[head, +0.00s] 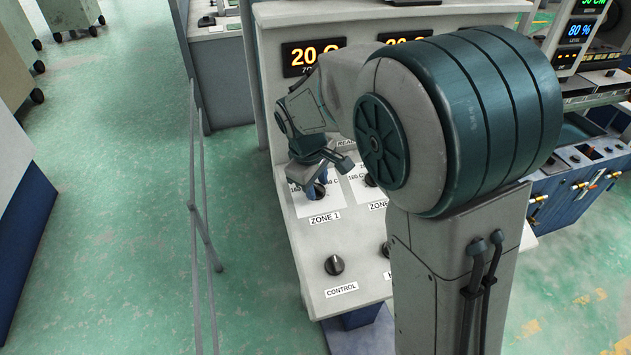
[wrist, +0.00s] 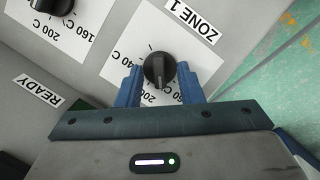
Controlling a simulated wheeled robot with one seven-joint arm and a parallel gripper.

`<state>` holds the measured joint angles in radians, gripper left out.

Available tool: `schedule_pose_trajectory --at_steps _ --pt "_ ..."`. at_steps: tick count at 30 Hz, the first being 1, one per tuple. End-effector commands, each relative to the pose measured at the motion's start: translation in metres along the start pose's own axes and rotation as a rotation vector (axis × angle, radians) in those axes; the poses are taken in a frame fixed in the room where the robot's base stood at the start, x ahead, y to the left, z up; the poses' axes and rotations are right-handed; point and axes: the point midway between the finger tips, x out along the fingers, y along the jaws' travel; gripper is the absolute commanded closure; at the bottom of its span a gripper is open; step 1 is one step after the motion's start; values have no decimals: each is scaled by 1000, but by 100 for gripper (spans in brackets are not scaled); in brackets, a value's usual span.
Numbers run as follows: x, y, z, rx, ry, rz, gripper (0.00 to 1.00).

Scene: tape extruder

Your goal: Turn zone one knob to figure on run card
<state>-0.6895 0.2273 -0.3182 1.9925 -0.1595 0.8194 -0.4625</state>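The zone one knob (wrist: 158,70) is black and round with a raised grip bar, on a white dial plate marked in degrees. My gripper (wrist: 160,75) has its two blue fingers on either side of this knob. They sit close to its edges; I cannot tell whether they touch it. In the head view my gripper (head: 319,183) reaches down to the knob (head: 319,191), above the ZONE 1 label (head: 325,218). My fingers and palm hide part of the dial figures. The display (head: 314,57) above reads 20 C. No run card is readable in either view.
A second knob (wrist: 52,5) with its own dial is at the upper left of the wrist view. The CONTROL knob (head: 334,265) is lower on the panel. A thin rail (head: 196,200) stands left of the console. My arm hides much of the panel's right side.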

Motion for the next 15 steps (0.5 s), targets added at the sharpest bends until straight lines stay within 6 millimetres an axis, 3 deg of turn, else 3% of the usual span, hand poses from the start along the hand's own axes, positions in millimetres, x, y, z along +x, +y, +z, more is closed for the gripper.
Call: schedule_pose_trajectory --at_steps 4,7,8,15 --pt "0 0 0 0 0 0 69" --pt "0 0 0 1 0 0 97" --pt "0 0 0 0 0 0 100" --pt "0 0 0 6 0 -2 100"
